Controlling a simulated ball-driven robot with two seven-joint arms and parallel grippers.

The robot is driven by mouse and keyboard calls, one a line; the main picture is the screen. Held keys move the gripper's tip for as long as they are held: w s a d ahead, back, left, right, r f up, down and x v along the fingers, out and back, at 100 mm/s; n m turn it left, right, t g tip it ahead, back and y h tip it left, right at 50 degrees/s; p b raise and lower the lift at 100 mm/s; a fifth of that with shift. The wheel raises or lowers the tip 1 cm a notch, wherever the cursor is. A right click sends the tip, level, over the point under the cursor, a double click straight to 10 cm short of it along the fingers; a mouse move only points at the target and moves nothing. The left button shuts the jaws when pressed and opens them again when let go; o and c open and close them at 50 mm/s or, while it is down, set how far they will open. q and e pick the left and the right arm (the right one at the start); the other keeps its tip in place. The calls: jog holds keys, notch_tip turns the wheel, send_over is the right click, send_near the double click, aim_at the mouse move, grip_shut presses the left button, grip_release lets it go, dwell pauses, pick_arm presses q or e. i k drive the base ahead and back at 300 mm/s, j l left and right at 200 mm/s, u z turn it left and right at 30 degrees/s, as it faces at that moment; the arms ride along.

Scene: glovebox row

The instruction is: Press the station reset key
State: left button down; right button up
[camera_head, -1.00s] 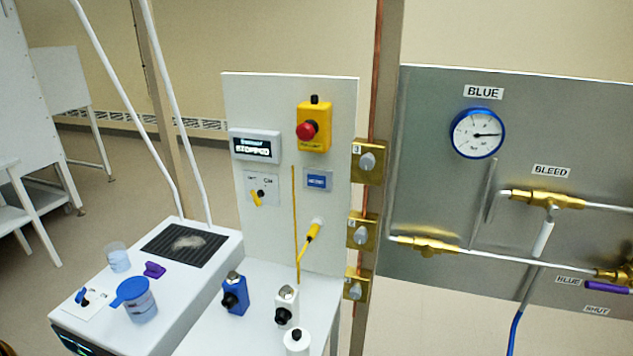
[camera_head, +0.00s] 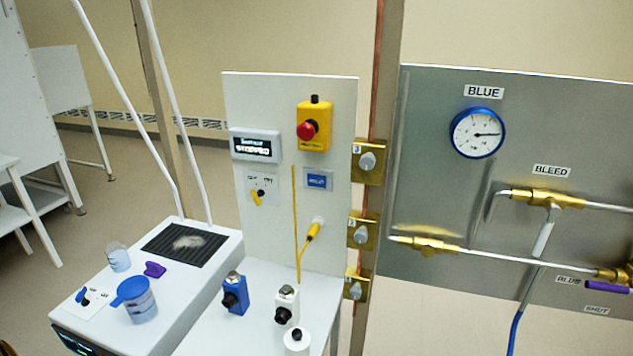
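The reset key (camera_head: 318,180) is a small blue rectangular key with light lettering, set in a grey plate on the upright white panel (camera_head: 269,215). It sits below a yellow box (camera_head: 314,128) with a red mushroom button (camera_head: 306,131). To its upper left is a display (camera_head: 255,147) whose blurred text seems to read "STOPPED". Nothing covers the key. Neither of my grippers is in view.
A yellow-handled rotary switch (camera_head: 257,198), a yellow plug with cable (camera_head: 312,233) and a copper pipe (camera_head: 372,90) are near the key. Blue (camera_head: 235,293) and white (camera_head: 287,306) bottle-like units stand below. A metal gauge panel (camera_head: 430,150) is at right. Space before the key looks clear.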

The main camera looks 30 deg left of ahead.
aim_at(314, 180)
jog(key=k+j+z, duration=0.25)
jog(key=j+z, duration=0.2)
jog(key=k+j+z, duration=0.3)
jog(key=z, duration=0.15)
jog(key=j, duration=0.15)
